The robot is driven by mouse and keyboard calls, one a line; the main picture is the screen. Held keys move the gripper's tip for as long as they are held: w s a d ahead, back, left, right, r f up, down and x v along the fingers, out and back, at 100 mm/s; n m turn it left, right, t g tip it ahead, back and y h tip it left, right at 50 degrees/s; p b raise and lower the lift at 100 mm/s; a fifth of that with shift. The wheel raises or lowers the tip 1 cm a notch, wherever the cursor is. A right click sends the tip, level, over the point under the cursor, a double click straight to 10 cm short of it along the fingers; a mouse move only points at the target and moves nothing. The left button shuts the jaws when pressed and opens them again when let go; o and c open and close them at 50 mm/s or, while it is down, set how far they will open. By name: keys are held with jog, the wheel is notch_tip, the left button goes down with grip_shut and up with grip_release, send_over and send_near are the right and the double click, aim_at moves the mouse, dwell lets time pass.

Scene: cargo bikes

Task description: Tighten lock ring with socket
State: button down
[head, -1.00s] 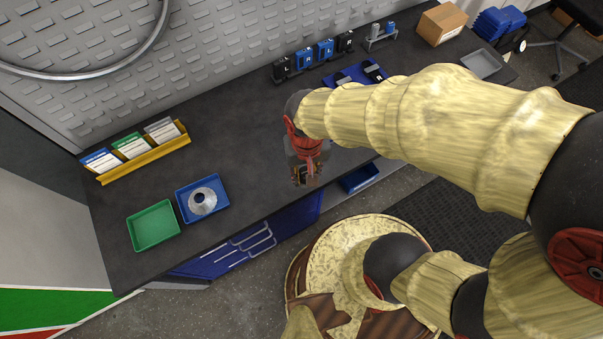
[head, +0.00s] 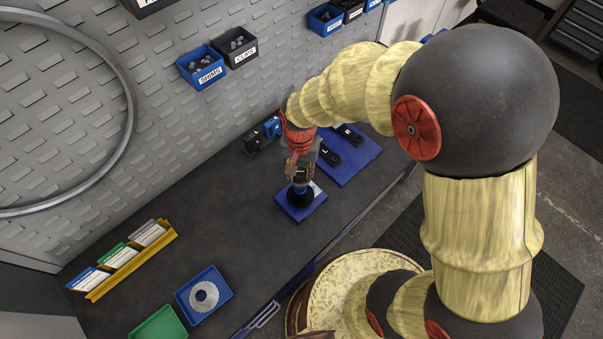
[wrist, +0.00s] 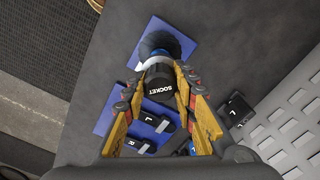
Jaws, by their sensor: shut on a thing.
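My gripper (wrist: 155,97) is shut on a black socket (wrist: 161,86) marked SOCKET, with a finger on each side of it. In the head view my gripper (head: 298,172) is over a small blue plate (head: 317,204) on the bench. A dark round piece (head: 299,197) stands on that plate under the gripper. In the wrist view the round piece (wrist: 165,43) lies just beyond the socket, with a pale and blue band between them. I cannot tell whether the socket touches it. The lock ring cannot be made out for certain.
A larger blue board (head: 352,164) with black L and R parts lies close on the right. A blue tray (head: 222,283) holding a silver toothed piece, a green tray (head: 160,326) and a yellow card rack (head: 140,262) stand left. The pegboard wall (head: 165,95) is behind.

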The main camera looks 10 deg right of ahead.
aim_at(301, 184)
jog(key=shift+f+b, duration=1.75)
jog(key=shift+f, duration=0.9)
jog(key=shift+f, duration=0.5)
jog(key=c, duration=2)
grip_release()
grip_shut()
jog(key=m, duration=0.6)
jog(key=shift+s+f, duration=0.1)
jog(key=shift+s, duration=0.05)
